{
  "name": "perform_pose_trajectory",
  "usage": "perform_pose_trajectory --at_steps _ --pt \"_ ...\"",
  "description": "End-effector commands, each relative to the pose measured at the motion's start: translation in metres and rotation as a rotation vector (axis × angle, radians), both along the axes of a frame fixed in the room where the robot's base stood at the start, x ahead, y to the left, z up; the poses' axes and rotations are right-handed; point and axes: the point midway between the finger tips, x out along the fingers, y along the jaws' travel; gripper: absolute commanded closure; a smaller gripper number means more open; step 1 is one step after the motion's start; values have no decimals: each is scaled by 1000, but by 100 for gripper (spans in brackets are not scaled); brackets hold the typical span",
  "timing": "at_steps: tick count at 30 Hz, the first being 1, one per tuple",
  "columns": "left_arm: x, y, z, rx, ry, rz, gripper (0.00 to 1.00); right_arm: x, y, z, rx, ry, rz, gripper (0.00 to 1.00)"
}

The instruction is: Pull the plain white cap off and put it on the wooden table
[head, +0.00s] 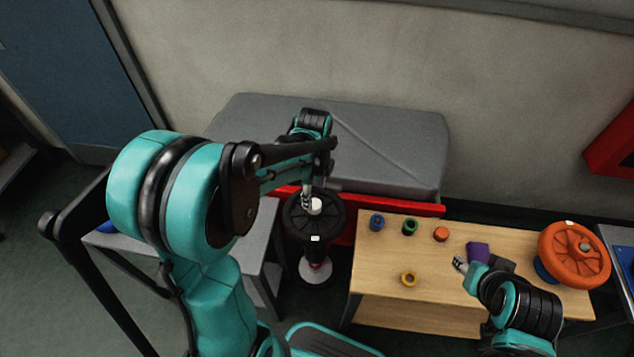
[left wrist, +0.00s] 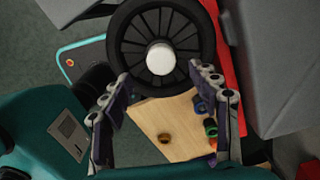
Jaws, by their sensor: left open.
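The plain white cap (head: 315,206) sits at the centre of a black spoked wheel (head: 299,228). In the left wrist view the round cap (left wrist: 161,58) shows clearly on the wheel's hub, beyond my fingertips. My left gripper (head: 307,194) is above the wheel, close to the cap; its fingers (left wrist: 165,80) are spread with nothing between them. The wooden table (head: 375,282) stands to the right of the wheel.

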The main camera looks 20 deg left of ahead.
Motion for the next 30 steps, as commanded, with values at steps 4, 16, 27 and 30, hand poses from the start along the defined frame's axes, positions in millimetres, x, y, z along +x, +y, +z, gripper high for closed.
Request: perform_pose_trajectory --at_steps 4,16,27,30 --pt "1 0 -27 0 -1 1 39 0 0 -13 0 0 0 60" --pt "0 0 -49 0 -1 1 39 0 0 -19 0 0 0 60" --pt "0 0 -48 0 -1 1 91 0 0 -19 0 0 0 60" --pt "0 0 -48 0 -1 1 80 0 0 -19 0 0 0 60"
